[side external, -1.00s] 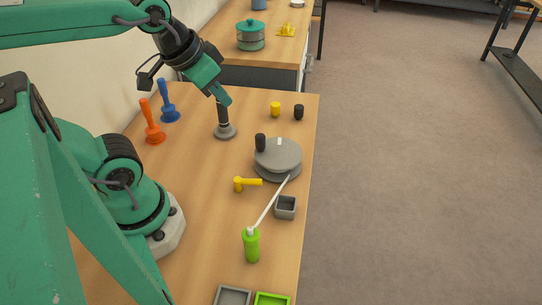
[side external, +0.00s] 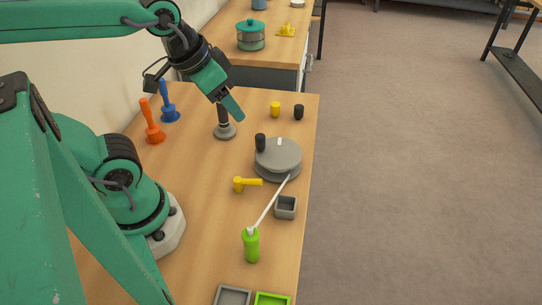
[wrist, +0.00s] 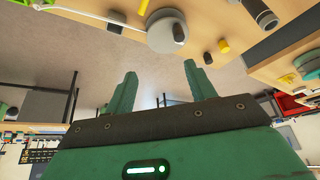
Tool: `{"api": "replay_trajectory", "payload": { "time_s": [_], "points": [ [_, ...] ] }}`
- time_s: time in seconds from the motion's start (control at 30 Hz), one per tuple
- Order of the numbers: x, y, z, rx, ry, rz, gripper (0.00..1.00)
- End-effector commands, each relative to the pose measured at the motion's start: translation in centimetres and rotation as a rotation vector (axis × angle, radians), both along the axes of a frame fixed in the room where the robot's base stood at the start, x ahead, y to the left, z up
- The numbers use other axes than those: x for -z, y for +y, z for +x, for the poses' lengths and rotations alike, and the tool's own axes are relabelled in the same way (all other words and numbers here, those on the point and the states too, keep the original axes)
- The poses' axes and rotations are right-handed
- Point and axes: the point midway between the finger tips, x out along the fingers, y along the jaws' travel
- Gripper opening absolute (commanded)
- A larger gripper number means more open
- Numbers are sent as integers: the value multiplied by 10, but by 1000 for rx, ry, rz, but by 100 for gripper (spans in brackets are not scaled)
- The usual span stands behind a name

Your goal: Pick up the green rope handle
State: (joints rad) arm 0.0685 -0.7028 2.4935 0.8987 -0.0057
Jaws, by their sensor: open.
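The green rope handle (side external: 251,246) is a bright green upright cylinder near the front of the bench. A white rope (side external: 267,209) runs from its top to a round grey disc (side external: 283,152). My gripper (side external: 234,108) is in the air above the back part of the bench, well away from the handle. In the wrist view my gripper (wrist: 160,69) has its two fingers apart with nothing between them. That view shows the white rope (wrist: 95,15) and the grey disc (wrist: 166,32) at the top; the handle is mostly cut off.
A dark-handled grey plunger (side external: 225,131) stands just below my gripper. A yellow hammer-shaped piece (side external: 246,184) and an open grey box (side external: 285,207) lie near the rope. Grey (side external: 233,294) and green (side external: 272,298) trays are at the front. Orange (side external: 153,134) and blue (side external: 170,114) plungers stand left.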

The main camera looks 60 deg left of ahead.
Motion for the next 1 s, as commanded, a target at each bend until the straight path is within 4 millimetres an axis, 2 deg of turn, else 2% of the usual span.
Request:
{"api": "replay_trajectory", "payload": {
  "time_s": [0.23,0.47,0.8,1.0],
  "points": [
    [22,-43,3,169,105,12,55],
    [47,-90,-5,344,212,45,55],
    [86,-151,-37,592,355,133,55],
    [102,-171,-54,684,406,177,55]
  ]
}}
